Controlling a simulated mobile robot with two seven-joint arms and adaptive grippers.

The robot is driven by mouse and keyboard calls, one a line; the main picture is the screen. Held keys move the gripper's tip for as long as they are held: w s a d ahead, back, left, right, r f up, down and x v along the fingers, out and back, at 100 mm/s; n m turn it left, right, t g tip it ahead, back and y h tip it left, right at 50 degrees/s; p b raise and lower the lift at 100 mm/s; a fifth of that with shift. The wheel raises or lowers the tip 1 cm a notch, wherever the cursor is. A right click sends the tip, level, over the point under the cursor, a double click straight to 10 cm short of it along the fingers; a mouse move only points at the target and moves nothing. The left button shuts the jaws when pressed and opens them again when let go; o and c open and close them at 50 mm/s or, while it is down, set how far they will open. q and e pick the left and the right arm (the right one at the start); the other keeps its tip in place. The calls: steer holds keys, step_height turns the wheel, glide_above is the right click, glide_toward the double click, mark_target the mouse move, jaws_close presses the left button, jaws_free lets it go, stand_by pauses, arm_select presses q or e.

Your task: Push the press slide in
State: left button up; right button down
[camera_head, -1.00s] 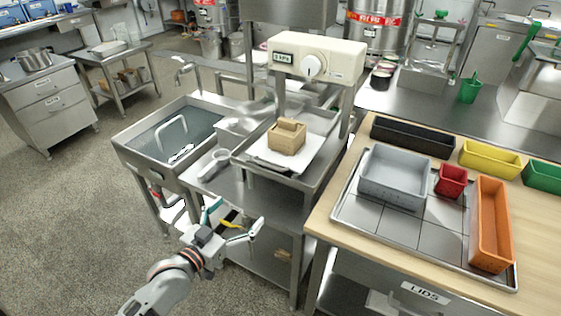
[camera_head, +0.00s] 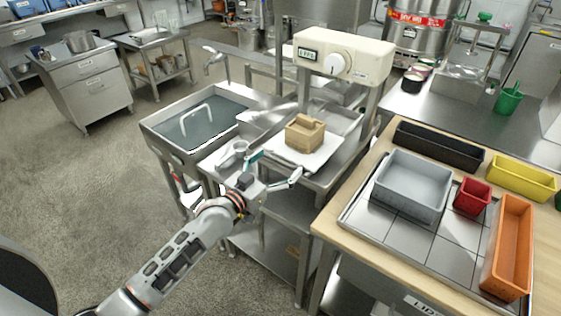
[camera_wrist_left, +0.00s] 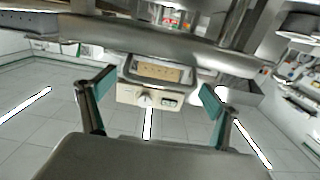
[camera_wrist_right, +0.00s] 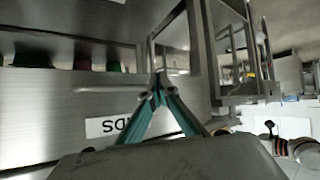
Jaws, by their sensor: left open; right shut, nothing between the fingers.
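The press has a cream head (camera_head: 343,57) with a dial and small display. Under and in front of it a metal slide tray (camera_head: 322,178) carries a white cloth (camera_head: 312,157) and a wooden block mould (camera_head: 304,134). My left gripper (camera_head: 274,169) is open and empty at the tray's front left, fingers pointing towards it; contact cannot be told. In the left wrist view, the mould (camera_wrist_left: 158,72) and press head (camera_wrist_left: 147,97) show between the spread fingers. My right gripper (camera_wrist_right: 158,90) is shut and empty before a drawer labelled LIDS (camera_wrist_right: 108,127); it is outside the head view.
A sink (camera_head: 200,125) stands left of the press. On the right, a wooden-topped table (camera_head: 336,225) bears a grey bin (camera_head: 411,187) and an orange bin (camera_head: 508,250).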

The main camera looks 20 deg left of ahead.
mark_target(298, 146)
arm_select(q)
steer(key=shift+w+d, duration=0.25)
steer(key=shift+w, duration=0.4)
steer(key=c, duration=1.3)
steer(key=shift+o, duration=0.2)
steer(key=b+x, duration=0.1)
steer(key=x, duration=0.6)
steer(key=shift+w+d+f+b, duration=0.1)
steer(key=shift+f+b, duration=0.05)
steer(key=shift+b, duration=0.15)
steer(key=shift+w+d, duration=0.2)
steer(key=shift+w, duration=0.2)
steer(key=o, duration=1.3)
steer(key=shift+c, duration=0.2)
